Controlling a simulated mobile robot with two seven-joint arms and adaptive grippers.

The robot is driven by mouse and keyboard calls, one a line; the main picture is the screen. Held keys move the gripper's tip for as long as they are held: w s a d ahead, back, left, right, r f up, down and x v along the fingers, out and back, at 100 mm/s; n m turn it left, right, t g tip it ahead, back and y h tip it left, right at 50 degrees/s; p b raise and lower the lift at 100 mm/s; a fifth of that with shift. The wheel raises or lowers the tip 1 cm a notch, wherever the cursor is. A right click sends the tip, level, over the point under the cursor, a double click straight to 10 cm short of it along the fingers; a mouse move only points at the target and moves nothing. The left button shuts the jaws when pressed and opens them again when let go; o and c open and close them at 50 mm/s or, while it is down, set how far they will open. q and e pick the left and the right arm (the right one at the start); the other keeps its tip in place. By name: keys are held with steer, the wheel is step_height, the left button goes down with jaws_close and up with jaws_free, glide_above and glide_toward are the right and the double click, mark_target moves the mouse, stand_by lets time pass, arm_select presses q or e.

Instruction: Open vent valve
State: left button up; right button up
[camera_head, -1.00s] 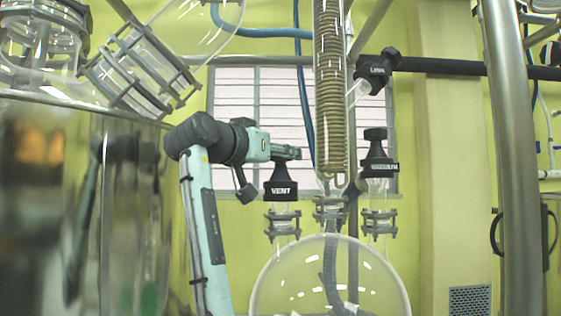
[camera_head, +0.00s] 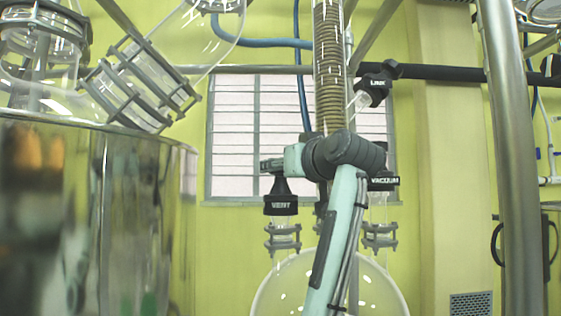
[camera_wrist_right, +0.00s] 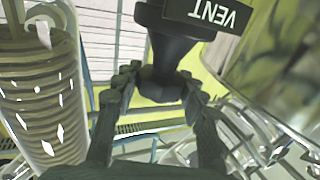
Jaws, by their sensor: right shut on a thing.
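The vent valve (camera_head: 280,204) is a black knob-topped cap labelled VENT on a glass neck above the round glass vessel. My right gripper (camera_head: 271,165) comes at its top from the right and is shut on its knob. In the right wrist view, the valve's black body (camera_wrist_right: 166,48) with its upside-down VENT label stands between the two dark fingers of my right gripper (camera_wrist_right: 158,82). The fingertips touch the knob from both sides. In the head view the gripper and wrist partly hide the knob. My left gripper is not in view.
The vacuum valve (camera_head: 384,182) stands just right, partly behind my right arm. The coiled condenser (camera_head: 329,60) rises behind the wrist. The link valve (camera_head: 374,84) is higher right. A large shiny metal vessel (camera_head: 150,165) fills the left, and a steel post (camera_head: 508,150) stands at right.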

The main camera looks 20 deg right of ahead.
steer(key=n+g+y, duration=0.1)
steer(key=n+y, duration=0.1)
steer(key=y, duration=0.2)
steer(key=shift+d+n+p, duration=0.15)
steer(key=shift+n+p, duration=0.15)
steer(key=shift+p, duration=0.1)
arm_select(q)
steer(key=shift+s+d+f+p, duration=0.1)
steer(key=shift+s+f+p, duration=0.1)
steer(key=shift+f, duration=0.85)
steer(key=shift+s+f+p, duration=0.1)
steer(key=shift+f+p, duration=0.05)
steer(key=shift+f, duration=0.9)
arm_select(e)
steer(key=shift+f+n+g+y, duration=0.1)
steer(key=shift+n+g+y, duration=1.1)
steer(key=shift+y, duration=0.8)
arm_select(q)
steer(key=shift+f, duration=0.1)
arm_select(e)
steer(key=shift+n+y, duration=0.3)
steer(key=shift+n, duration=0.1)
steer(key=o, duration=1.2)
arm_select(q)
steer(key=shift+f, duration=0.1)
arm_select(e)
steer(key=shift+a, duration=0.2)
